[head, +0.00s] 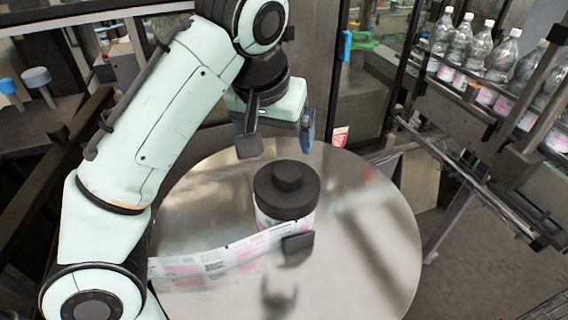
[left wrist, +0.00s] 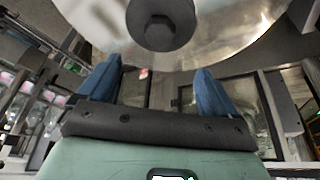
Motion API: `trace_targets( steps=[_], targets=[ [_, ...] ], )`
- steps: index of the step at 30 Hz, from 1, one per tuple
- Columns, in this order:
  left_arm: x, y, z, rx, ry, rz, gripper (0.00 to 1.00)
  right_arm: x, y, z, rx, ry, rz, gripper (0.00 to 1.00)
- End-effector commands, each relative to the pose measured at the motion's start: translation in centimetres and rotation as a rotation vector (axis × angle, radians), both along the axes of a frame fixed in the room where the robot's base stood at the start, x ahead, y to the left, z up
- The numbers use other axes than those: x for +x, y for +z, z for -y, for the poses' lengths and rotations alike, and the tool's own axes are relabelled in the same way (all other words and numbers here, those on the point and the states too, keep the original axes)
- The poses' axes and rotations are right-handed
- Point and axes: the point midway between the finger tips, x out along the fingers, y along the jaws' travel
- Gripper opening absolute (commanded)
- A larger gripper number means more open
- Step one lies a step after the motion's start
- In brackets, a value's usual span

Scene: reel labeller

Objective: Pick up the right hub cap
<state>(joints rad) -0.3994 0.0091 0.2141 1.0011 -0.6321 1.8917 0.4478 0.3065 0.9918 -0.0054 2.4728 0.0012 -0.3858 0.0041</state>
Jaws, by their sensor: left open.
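The hub cap (head: 268,199) is a dark round disc with a smaller knob on top. It sits on a label reel (head: 265,221) on a shiny round metal table (head: 375,235). In the left wrist view the hub cap (left wrist: 162,38) shows at the top middle, beyond the fingertips. My left gripper (head: 278,145) is open and empty, behind and above the hub cap in the head view. Its two blue fingers are apart and do not touch the cap. Only one hub cap shows. My right gripper is in neither view.
Bottles (head: 481,50) stand on a railed conveyor at the upper right. The right part of the round table is clear.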

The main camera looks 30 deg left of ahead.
Motion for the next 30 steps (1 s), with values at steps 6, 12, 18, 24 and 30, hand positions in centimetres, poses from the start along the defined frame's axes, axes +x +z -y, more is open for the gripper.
trace_targets(
  steps=[6,12,18,24,30],
  targets=[
    [0.4,-1.3,-0.1,0.003,0.000,-0.003,0.92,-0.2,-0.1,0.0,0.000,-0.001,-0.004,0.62],
    [1.7,-5.2,-0.3,0.001,0.000,-0.009,0.92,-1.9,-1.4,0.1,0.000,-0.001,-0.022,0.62],
    [2.8,-7.5,-0.5,0.000,-0.001,-0.004,0.92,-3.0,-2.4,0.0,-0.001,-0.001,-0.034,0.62],
    [3.2,-8.9,-0.6,0.001,-0.001,-0.004,0.92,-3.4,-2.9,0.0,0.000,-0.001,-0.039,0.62],
    [4.2,-11.8,-0.7,0.001,0.001,-0.005,0.92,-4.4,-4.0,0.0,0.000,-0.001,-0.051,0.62]
  ],
)
